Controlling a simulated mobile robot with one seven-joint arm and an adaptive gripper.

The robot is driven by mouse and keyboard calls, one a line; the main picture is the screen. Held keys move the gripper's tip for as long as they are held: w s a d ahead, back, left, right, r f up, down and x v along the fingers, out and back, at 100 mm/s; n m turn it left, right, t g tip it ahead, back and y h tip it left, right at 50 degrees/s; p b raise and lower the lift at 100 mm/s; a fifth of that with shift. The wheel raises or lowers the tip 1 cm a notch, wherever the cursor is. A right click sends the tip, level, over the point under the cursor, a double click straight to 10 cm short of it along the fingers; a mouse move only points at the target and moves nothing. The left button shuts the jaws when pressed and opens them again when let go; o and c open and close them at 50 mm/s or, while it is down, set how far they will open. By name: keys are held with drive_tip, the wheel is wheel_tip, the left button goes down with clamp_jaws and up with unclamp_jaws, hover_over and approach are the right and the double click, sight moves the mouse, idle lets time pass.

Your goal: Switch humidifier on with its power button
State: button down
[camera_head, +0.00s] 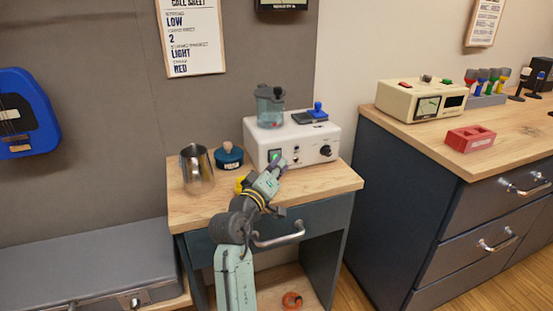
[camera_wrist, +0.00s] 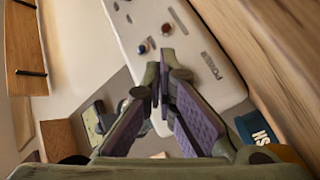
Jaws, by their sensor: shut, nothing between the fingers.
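The humidifier appears to be the white box (camera_head: 322,139) with a translucent tank (camera_head: 270,107) on the small wooden-topped cabinet. My gripper (camera_head: 279,164) is in front of the panel, just below and right of the green button. In the wrist view, my gripper (camera_wrist: 160,80) has its fingertips together and empty, before the white panel (camera_wrist: 150,15) with its "POWER" label (camera_wrist: 209,64). The fingers hide the button there; contact cannot be told.
A metal pitcher (camera_head: 196,169) and a blue round container (camera_head: 229,157) stand left of the white box. The cabinet's drawer handle (camera_head: 279,236) juts out below. A larger cabinet at right carries a cream meter box (camera_head: 421,99) and a red block (camera_head: 470,138).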

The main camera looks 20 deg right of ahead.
idle(0.5)
drive_tip(key=shift+s, duration=0.3)
drive_tip(key=shift+s+d+p, duration=0.1)
drive_tip(key=shift+s+p, duration=0.65)
drive_tip(key=shift+s, duration=2.25)
